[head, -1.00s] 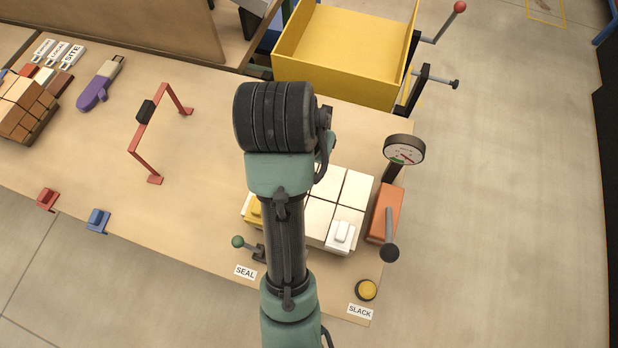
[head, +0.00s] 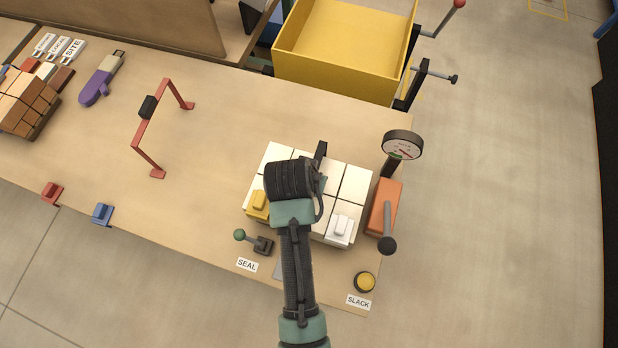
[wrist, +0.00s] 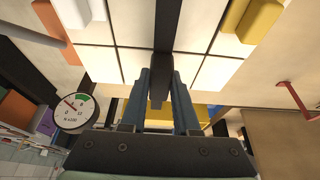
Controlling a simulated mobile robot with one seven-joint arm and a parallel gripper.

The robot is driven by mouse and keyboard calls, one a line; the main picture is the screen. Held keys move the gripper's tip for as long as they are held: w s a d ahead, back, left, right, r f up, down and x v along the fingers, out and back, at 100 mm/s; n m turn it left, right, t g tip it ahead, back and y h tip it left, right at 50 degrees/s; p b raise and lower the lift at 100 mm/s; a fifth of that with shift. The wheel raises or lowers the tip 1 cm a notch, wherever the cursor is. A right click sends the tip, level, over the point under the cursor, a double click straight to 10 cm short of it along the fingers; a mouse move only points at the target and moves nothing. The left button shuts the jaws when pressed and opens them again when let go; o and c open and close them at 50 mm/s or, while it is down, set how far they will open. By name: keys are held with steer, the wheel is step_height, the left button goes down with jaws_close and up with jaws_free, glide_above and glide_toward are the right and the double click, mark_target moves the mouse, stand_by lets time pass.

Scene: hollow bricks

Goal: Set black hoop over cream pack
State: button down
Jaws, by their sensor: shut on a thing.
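The cream pack (head: 354,183), a block of pale bricks, sits on the bench at the right in the head view. It fills the upper part of the wrist view (wrist: 205,72). The black hoop (wrist: 168,30) shows as a dark band running from between my fingers up across the view, in front of the pack's top. My gripper (wrist: 158,95) is shut on this band, above the pack. In the head view my wrist hides the fingertips, and a short dark piece (head: 320,152) shows beside it. I cannot tell whether the hoop touches or surrounds the pack.
A yellow corner piece (head: 258,205) and a white one (head: 340,228) sit at the pack's near edge. An orange box with a lever (head: 383,207) and a gauge (head: 403,145) stand close on the right. The SEAL lever (head: 262,244) and SLACK button (head: 364,282) are in front.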

steer(key=shift+w+f, duration=0.1)
steer(key=shift+f, duration=1.05)
steer(key=c, duration=0.7)
jaws_free()
steer(key=shift+o, duration=0.2)
